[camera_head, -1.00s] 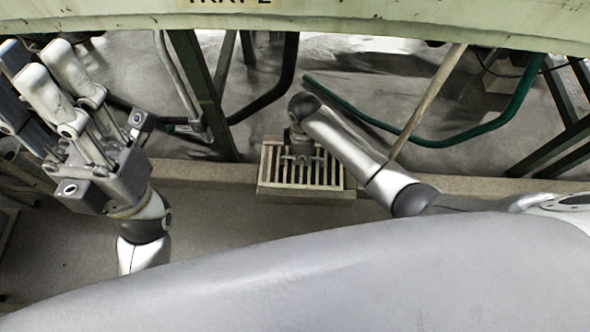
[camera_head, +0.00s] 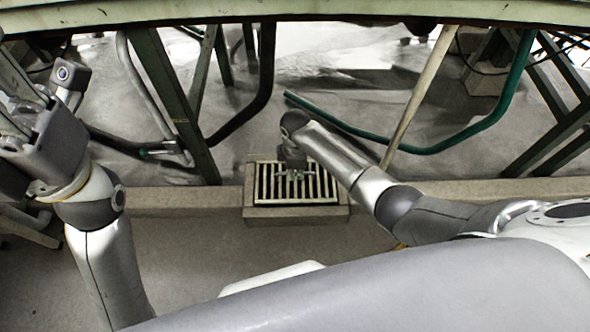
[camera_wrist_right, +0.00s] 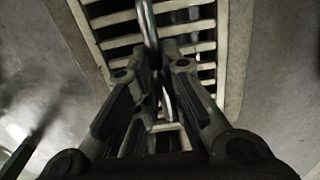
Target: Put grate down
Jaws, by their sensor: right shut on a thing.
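The grate (camera_head: 262,184) is a pale slatted rectangle with dark gaps, lying about level within the stone surround of a floor drain (camera_head: 297,214). Whether it is fully seated cannot be told. My right gripper (camera_head: 296,174) points down over its middle and is shut on the grate's handle. In the right wrist view the grate's bars (camera_wrist_right: 188,17) lie below the fingers (camera_wrist_right: 158,105), and a thin metal handle (camera_wrist_right: 150,30) runs between them. My left gripper (camera_head: 35,100) is at the left edge, away from the grate and partly cut off.
A long pale green basin edge (camera_head: 300,10) crosses the top. A dark green leg (camera_head: 172,100), a green hose (camera_head: 400,148) and a wooden pole (camera_head: 420,95) stand behind the drain. A low stone kerb (camera_head: 180,199) runs either side; floor in front is clear.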

